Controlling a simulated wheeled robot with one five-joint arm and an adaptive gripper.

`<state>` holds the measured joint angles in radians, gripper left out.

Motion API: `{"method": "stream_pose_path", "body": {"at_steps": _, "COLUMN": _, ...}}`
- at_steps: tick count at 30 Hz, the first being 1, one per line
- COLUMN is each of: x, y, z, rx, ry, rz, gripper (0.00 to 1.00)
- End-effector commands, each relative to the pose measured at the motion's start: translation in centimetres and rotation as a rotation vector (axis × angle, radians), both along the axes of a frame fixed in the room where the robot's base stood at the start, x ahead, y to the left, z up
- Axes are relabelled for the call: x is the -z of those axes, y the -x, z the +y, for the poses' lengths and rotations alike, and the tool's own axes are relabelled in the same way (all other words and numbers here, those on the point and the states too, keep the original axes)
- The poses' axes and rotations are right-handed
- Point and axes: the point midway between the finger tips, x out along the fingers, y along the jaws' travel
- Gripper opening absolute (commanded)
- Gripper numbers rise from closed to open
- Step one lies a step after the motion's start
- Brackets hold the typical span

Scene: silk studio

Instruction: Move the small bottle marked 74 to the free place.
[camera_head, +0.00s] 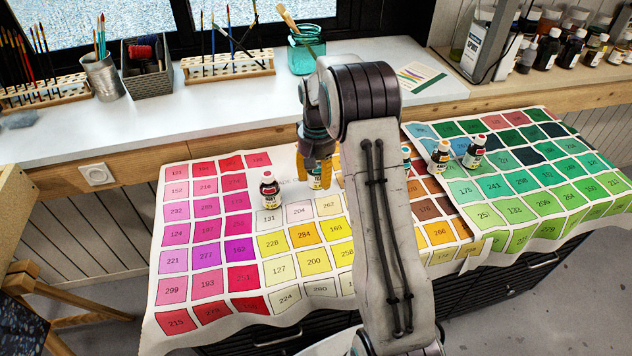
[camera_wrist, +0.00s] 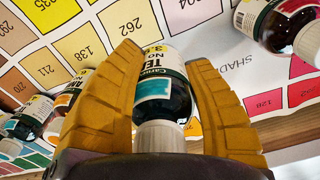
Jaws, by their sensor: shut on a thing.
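My gripper (camera_head: 316,160) is over the colour-chart cloth near its back edge, left of my arm. Its two yellow fingers (camera_wrist: 163,60) are shut on a small dark bottle (camera_wrist: 165,98) with a white cap, a pale label and a teal patch. The bottle's lower part also shows below the fingers in the head view (camera_head: 318,182). I cannot read a whole number on it, nor tell whether its base touches the cloth. No free place can be told for certain; the chart's squares carry printed numbers, and my arm hides part of the chart.
A red-capped bottle (camera_head: 269,189) stands left of my gripper. Two more bottles stand to the right, one orange-capped (camera_head: 441,156) and one red-capped (camera_head: 475,151). Another bottle (camera_head: 406,156) is partly hidden by my arm. The sill behind holds a glass jar (camera_head: 306,50) and brush racks.

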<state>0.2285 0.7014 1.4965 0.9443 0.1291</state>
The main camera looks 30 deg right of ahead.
Motion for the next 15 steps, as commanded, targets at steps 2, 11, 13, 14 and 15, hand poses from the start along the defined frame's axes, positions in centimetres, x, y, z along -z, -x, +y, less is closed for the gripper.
{"method": "stream_pose_path", "body": {"at_steps": 2, "x": 0.1, "y": -0.3, "z": 0.1, "rx": 0.000, "ry": 0.000, "rz": -0.001, "gripper": 0.10}}
{"method": "stream_pose_path", "body": {"at_steps": 11, "x": 2.6, "y": -0.3, "z": 0.1, "rx": 0.000, "ry": -0.001, "rz": 0.003, "gripper": 0.10}}
{"method": "stream_pose_path", "body": {"at_steps": 13, "x": 3.4, "y": -0.3, "z": 0.1, "rx": 0.000, "ry": 0.000, "rz": 0.001, "gripper": 0.10}}
{"method": "stream_pose_path", "body": {"at_steps": 14, "x": 3.6, "y": -0.3, "z": 0.1, "rx": 0.000, "ry": 0.000, "rz": 0.001, "gripper": 0.10}}
{"method": "stream_pose_path", "body": {"at_steps": 15, "x": 3.9, "y": -0.3, "z": 0.1, "rx": -0.001, "ry": 0.000, "rz": 0.001, "gripper": 0.10}}
